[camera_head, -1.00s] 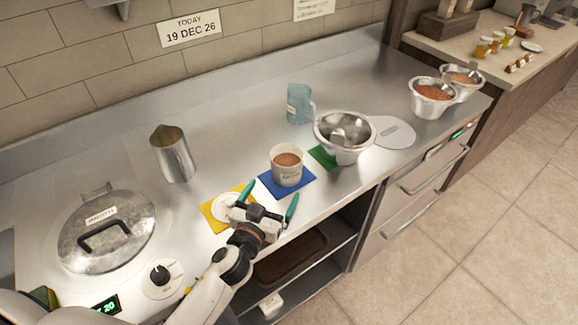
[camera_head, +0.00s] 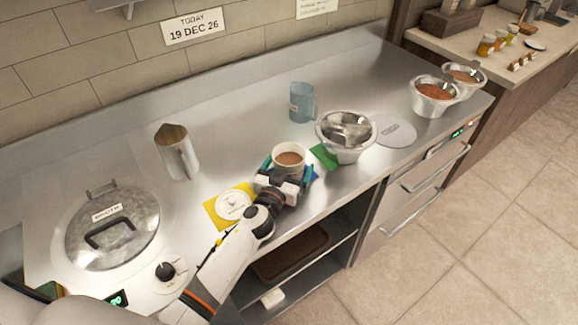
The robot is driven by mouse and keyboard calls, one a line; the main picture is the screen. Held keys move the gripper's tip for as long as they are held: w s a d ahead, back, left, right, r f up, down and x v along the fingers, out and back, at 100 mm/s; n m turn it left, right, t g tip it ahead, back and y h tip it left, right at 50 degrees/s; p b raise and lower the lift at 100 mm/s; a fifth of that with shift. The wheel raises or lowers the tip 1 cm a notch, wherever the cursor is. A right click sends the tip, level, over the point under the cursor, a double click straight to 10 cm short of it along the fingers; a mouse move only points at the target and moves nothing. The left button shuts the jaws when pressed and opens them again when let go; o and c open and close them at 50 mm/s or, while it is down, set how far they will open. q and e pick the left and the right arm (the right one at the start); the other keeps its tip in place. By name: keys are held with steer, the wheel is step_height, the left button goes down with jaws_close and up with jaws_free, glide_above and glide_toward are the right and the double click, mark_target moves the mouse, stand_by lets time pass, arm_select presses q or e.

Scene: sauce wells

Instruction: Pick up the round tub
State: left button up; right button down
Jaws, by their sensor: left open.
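The round tub (camera_head: 289,152) is white with brown sauce inside. It stands upright on a blue mat (camera_head: 313,181) near the counter's front edge. My left gripper (camera_head: 288,170) is at the tub's near side, with its teal fingers open, one on each side of the tub. The gripper's body hides the tub's lower front and most of the blue mat. I cannot tell whether the fingers touch the tub. My right gripper is not in view.
A metal bowl (camera_head: 346,153) and green mat (camera_head: 322,157) stand close right of the tub. A white lid (camera_head: 232,204) lies on a yellow mat (camera_head: 213,212) to the left. A blue jug (camera_head: 301,103) and metal pitcher (camera_head: 177,153) stand behind. The counter's back middle is clear.

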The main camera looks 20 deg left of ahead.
arm_select(q)
steer(key=shift+c, duration=0.5)
steer(key=shift+r, duration=0.1)
steer(key=c, duration=1.3)
step_height(320, 180, up, 10)
steer(key=p, duration=0.3)
steer(key=shift+s, duration=0.1)
